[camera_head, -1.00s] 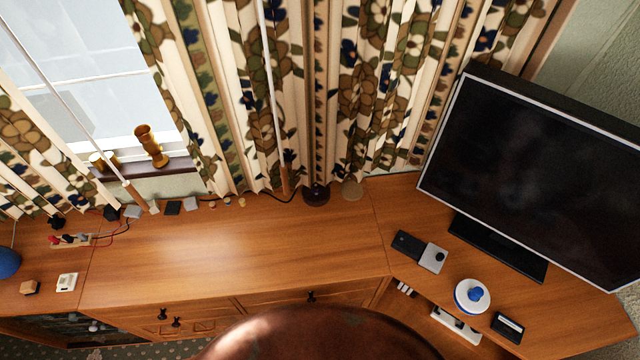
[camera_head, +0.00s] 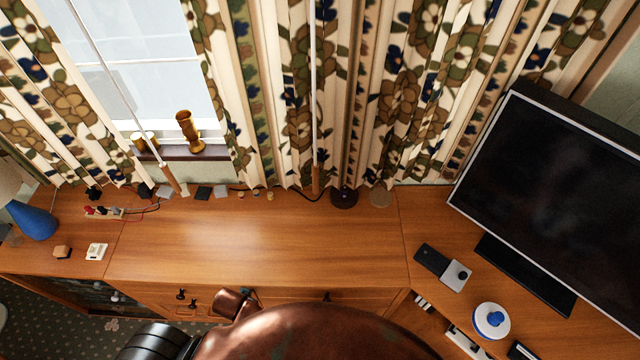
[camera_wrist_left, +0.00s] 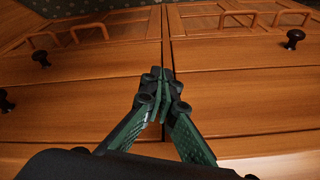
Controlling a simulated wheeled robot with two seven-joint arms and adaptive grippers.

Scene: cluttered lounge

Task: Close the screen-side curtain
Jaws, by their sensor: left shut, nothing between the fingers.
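The floral curtain on the screen side (camera_head: 420,80) hangs in folds between the window (camera_head: 140,70) and the television (camera_head: 565,200). A thin white wand (camera_head: 314,100) with a wooden handle (camera_head: 316,180) hangs in front of it. The other floral curtain (camera_head: 60,100) hangs at the left, with its own wand (camera_head: 105,80). Bare window glass shows between the two curtains. My left gripper (camera_wrist_left: 163,80) is shut and empty in the left wrist view, in front of wooden cabinet fronts. Its fingers do not show in the head view. My right gripper is not in view.
A long wooden cabinet (camera_head: 250,235) runs below the curtains, its middle clear. Small items and cables line its back edge. A dark round object (camera_head: 344,197) sits near the wand handle. A blue lamp (camera_head: 32,220) stands at the left. A gold vase (camera_head: 188,132) stands on the sill.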

